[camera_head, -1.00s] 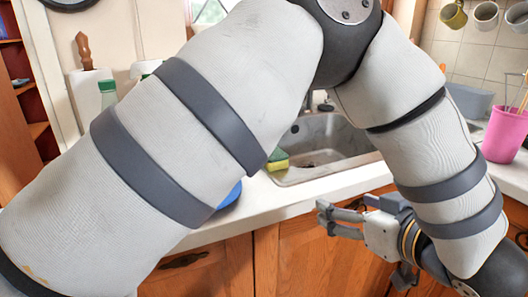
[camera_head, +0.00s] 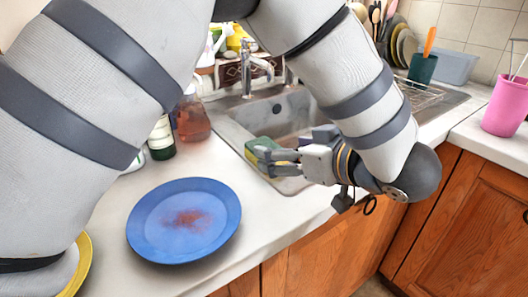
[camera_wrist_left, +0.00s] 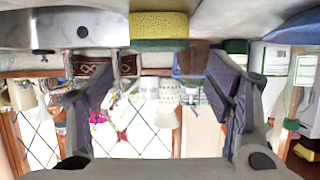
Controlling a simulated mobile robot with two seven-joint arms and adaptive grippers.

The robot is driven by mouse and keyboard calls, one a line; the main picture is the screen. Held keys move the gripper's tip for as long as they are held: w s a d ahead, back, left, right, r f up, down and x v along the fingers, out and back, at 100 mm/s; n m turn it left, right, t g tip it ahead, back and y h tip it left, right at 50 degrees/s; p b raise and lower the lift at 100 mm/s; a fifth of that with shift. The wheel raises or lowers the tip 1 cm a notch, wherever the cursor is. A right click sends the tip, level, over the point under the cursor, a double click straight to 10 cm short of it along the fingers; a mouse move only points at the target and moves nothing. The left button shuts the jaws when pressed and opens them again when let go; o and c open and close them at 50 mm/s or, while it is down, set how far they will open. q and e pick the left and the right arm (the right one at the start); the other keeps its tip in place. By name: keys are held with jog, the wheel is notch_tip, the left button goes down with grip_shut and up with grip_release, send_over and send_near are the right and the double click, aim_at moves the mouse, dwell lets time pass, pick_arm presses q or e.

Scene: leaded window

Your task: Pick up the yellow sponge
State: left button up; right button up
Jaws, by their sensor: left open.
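The yellow sponge (camera_head: 263,145) with a green side lies at the near left edge of the sink. It is partly hidden behind my left gripper (camera_head: 262,161) in the head view. That gripper points left, with its fingers in front of the sponge; the head view does not show whether they touch it. In the left wrist view, which is upside down, the sponge (camera_wrist_left: 159,30) lies at the top centre, outside the space between the two spread fingers (camera_wrist_left: 160,95). The gripper is open and empty. My right gripper is not in view.
A metal sink (camera_head: 235,130) with a tap (camera_head: 250,68) lies behind the gripper. A blue plate (camera_head: 184,220) with a reddish stain sits on the counter at left. Bottles (camera_head: 192,118) stand behind it. A pink cup (camera_head: 507,105) stands at right.

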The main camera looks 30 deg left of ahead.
pick_arm(q)
jog(key=x, duration=0.6)
jog(key=shift+w+a+f, duration=0.1)
jog(key=shift+w+a, duration=0.1)
jog(key=shift+a, duration=0.1)
jog(key=c, duration=0.8)
